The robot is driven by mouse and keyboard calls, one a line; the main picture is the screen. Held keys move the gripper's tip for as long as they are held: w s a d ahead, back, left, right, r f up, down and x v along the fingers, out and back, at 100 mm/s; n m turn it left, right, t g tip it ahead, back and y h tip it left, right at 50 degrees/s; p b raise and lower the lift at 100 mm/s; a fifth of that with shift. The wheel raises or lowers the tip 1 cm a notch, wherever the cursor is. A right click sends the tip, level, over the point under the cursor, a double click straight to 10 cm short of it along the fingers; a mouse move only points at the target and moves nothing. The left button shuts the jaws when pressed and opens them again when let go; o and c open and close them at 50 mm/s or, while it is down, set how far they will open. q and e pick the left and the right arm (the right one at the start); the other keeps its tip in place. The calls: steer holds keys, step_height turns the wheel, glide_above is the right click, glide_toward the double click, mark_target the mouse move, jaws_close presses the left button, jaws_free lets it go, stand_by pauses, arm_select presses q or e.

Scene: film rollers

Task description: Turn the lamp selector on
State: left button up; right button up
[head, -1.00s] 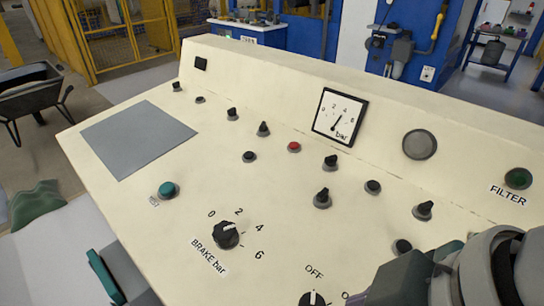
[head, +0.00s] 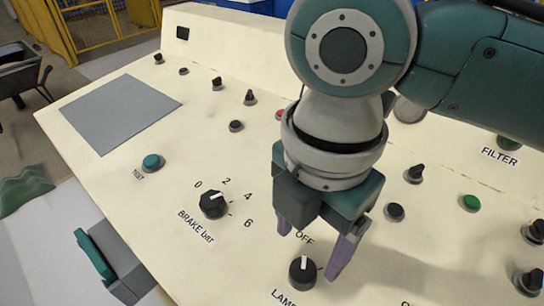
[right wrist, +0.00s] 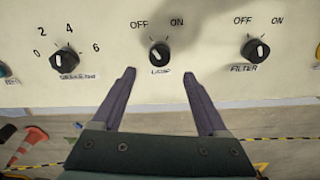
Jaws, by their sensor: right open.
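The lamp selector (head: 302,272) is a round black knob with a white pointer on the cream console, above a partly cut-off LAMP label. It also shows in the right wrist view (right wrist: 160,54), where its pointer leans up-left toward OFF, with ON to the right. My right gripper (head: 309,251) is open and empty, its purple fingers pointing down at the console close to the knob. In the right wrist view the fingertips (right wrist: 158,76) lie to either side of the knob's line, just short of it in the picture. I see no contact. My left gripper is not in view.
The brake knob (head: 213,204) sits to the left, and the filter knob (right wrist: 255,50) to the right in the wrist view. A teal test button (head: 151,162), a green button (head: 471,202) and several black knobs stand up from the panel. A grey plate (head: 122,112) lies at left.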

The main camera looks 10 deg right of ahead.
mark_target(301, 271)
step_height(301, 271, down, 7)
steer(key=shift+r+b, duration=0.15)
steer(key=shift+b, duration=0.35)
steer(key=shift+c, duration=0.3)
jaws_close()
